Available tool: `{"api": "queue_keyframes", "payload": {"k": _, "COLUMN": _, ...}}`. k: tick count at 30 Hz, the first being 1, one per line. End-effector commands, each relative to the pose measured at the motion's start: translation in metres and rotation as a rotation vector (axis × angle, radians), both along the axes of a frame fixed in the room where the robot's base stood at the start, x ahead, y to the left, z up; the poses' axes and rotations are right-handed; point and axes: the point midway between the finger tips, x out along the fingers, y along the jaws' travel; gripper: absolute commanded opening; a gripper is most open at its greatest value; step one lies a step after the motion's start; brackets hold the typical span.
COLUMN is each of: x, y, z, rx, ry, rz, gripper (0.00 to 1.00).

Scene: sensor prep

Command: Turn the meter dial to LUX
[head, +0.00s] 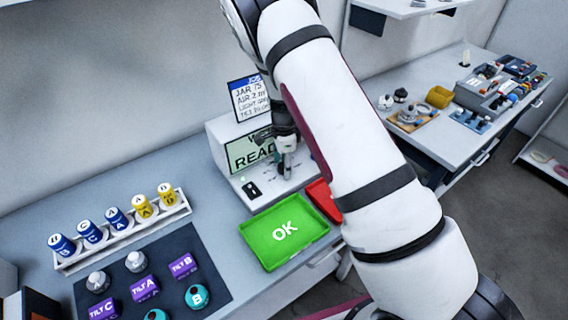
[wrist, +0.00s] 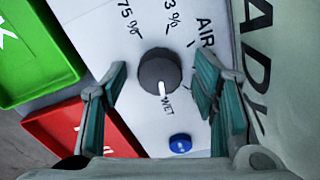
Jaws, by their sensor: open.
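The meter (head: 224,150) is a white box with a pale green display reading "READ…", partly hidden by my arm in the head view. In the wrist view its dial (wrist: 156,72) is a dark round knob with a white pointer. The pointer aims at the "WET" mark. Marks "75%", "3%" and "AIR" also show around the dial; I see no LUX mark. My gripper (wrist: 161,76) is open, with one finger on each side of the dial; contact is not visible. It also shows over the meter's panel in the head view (head: 287,165).
A blue button (wrist: 180,143) sits on the panel near the dial. A green OK tray (head: 285,232) and a red tray (head: 325,201) lie in front of the meter. A rack (head: 122,236) of several labelled jars and a dark mat (head: 190,240) are at left.

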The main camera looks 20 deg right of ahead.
Motion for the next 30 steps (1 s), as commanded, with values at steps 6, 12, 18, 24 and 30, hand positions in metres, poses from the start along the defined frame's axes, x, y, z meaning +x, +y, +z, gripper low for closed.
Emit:
{"api": "queue_keyframes", "payload": {"k": 6, "x": 0.0001, "y": 0.0, "z": 0.0002, "rx": 0.0, "ry": 0.0, "rz": 0.0, "gripper": 0.29}}
{"api": "queue_keyframes", "payload": {"k": 12, "x": 0.0001, "y": -0.0001, "z": 0.0003, "rx": 0.0, "ry": 0.0, "rz": 0.0, "gripper": 0.06}}
{"api": "queue_keyframes", "payload": {"k": 18, "x": 0.0003, "y": 0.0, "z": 0.0002, "rx": 0.001, "ry": 0.0, "rz": 0.019, "gripper": 0.06}}
{"api": "queue_keyframes", "payload": {"k": 24, "x": 0.0007, "y": -0.0007, "z": 0.0, "rx": 0.001, "ry": 0.0, "rz": 0.098, "gripper": 0.06}}
{"api": "queue_keyframes", "payload": {"k": 30, "x": 0.001, "y": -0.0005, "z": -0.0002, "rx": 0.001, "ry": 0.0, "rz": 0.252, "gripper": 0.06}}
